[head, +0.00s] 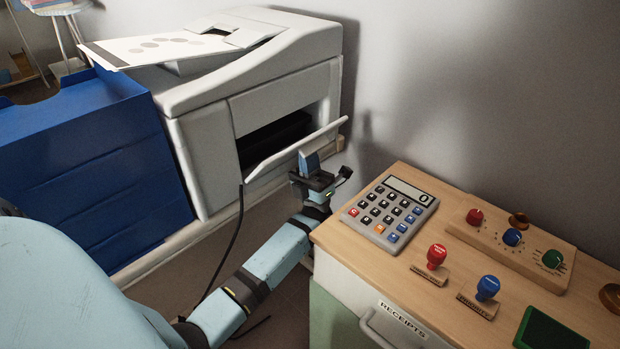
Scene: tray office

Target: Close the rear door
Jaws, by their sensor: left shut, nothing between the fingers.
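The printer (213,150) stands at the back, left of centre. Its rear door (297,149) is a pale flap on the side facing me, tilted outward and partly open, with a dark opening (268,139) behind it. My left gripper (309,160) is at the door's outer side, close to its lower right part; its fingers are shut and empty. I cannot tell whether the fingertips touch the door. My right gripper is not in view.
A blue tray stack (84,170) stands left of the printer. At the right is a wooden-topped cabinet with a calculator (390,212), stamps (436,256) and a knob panel (512,246). A dark cable (232,245) hangs below the printer.

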